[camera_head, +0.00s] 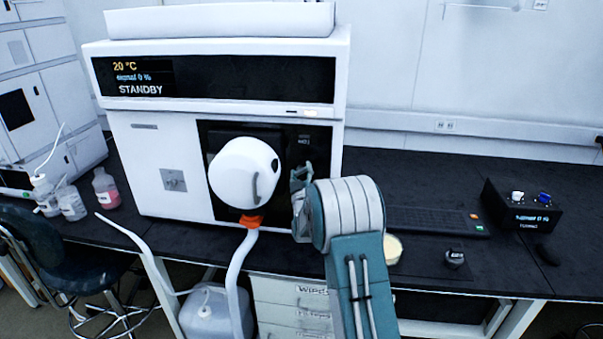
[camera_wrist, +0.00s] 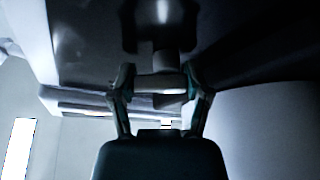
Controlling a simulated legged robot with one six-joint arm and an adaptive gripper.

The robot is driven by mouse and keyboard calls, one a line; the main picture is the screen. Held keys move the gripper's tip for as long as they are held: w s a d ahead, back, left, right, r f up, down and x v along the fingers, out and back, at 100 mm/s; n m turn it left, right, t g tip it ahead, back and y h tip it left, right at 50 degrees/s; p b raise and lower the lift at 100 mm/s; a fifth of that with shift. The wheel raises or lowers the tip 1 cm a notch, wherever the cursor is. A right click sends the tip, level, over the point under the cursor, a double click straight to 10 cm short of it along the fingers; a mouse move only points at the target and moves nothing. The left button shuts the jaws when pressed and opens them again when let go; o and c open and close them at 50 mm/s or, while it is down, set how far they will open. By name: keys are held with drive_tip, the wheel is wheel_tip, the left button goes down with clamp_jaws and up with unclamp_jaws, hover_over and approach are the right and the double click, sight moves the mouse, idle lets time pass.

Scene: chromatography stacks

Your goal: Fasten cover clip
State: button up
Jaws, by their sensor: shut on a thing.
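A white rounded cover (camera_head: 238,172) sits on the dark front panel of the white instrument (camera_head: 160,165), with an orange collar (camera_head: 252,221) and a white hose below it. A grey curved strip shows on the cover's face. My gripper (camera_head: 298,185) is just right of the cover at the panel, seen side-on, and my arm hides part of it. In the wrist view my gripper (camera_wrist: 160,86) is shut on a small pale grey piece, which looks like the cover clip (camera_wrist: 160,80). The view is dark, so I cannot tell how the clip meets the panel.
The instrument display reads STANDBY. A keyboard (camera_head: 425,218), a black control box (camera_head: 522,206), a small dark knob (camera_head: 454,258) and a pale round dish (camera_head: 393,249) lie right of my arm. Bottles (camera_head: 107,188) stand at the left, with a stool (camera_head: 75,255) in front.

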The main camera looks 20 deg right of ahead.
drive_tip(key=n+y, duration=0.1)
drive_tip(key=n, duration=0.1)
drive_tip(key=n+y, duration=0.1)
drive_tip(key=n, duration=0.2)
drive_tip(key=n+g+y, duration=0.1)
drive_tip(key=n, duration=0.2)
drive_tip(key=shift+w+a+r, duration=0.1)
drive_tip(key=shift+w+a, duration=0.05)
drive_tip(key=shift+a, duration=0.1)
drive_tip(key=n+g+y, duration=0.1)
drive_tip(key=n, duration=0.1)
drive_tip(key=shift+n, duration=0.4)
drive_tip(key=shift+a+n+g, duration=0.1)
drive_tip(key=shift+n+g, duration=0.2)
drive_tip(key=shift+n, duration=0.3)
drive_tip(key=shift+f+n, duration=0.25)
drive_tip(key=shift+n, duration=0.05)
drive_tip(key=o, duration=1.2)
drive_tip(key=shift+w, duration=0.1)
drive_tip(key=shift+c, duration=0.2)
drive_tip(key=shift+r, duration=0.1)
drive_tip(key=shift+r, duration=0.1)
